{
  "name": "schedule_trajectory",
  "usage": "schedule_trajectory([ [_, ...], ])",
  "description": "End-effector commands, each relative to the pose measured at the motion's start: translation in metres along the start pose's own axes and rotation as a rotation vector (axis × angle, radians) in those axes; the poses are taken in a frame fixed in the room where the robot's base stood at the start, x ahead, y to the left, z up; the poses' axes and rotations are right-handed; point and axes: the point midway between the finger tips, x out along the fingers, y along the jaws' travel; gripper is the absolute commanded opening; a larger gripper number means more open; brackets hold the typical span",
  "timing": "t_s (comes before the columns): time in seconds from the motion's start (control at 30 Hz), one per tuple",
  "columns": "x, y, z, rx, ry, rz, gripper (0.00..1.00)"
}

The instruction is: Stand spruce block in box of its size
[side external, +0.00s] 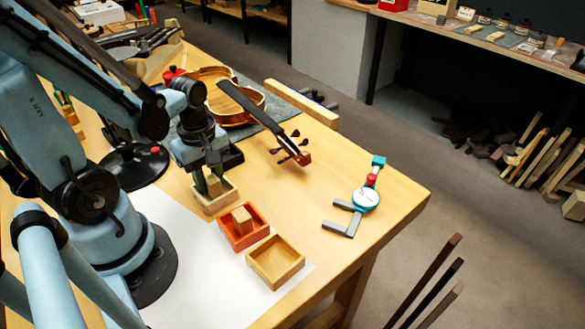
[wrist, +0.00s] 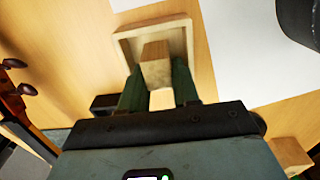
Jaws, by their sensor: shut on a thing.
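My gripper (side external: 209,186) points down over a pale wooden box (side external: 228,200) and is shut on a pale spruce block (side external: 214,184). In the wrist view the block (wrist: 156,72) is between the two green fingers, with the pale box (wrist: 188,34) around or just beyond its far end. I cannot tell whether the block touches the box floor. An orange-red box (side external: 262,233) beside it holds another pale block (side external: 241,219), standing upright. A yellowish wooden box (side external: 292,271) nearest the front is empty.
A violin body (side external: 207,100) and a dark neck with scroll (side external: 262,119) lie behind the boxes. A dial caliper (side external: 365,199) lies to the right. White paper (side external: 205,262) lies in front. Another pale block (wrist: 290,152) shows at the wrist view's lower right.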

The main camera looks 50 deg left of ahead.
Motion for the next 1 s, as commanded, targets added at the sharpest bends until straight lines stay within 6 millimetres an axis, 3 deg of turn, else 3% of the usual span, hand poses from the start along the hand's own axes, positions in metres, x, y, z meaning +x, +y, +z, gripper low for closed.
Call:
schedule_trajectory([
  [0.13,0.003,0.001,0.000,0.000,0.000,0.000,0.00],
  [0.17,0.003,0.000,0.000,0.000,0.000,0.000,0.32],
  [0.23,0.003,0.000,0.000,0.000,0.000,0.000,0.41],
  [0.67,-0.001,0.000,0.000,0.000,0.000,0.000,0.41],
  [1.0,-0.028,-0.001,0.000,0.000,0.000,0.000,0.41],
])
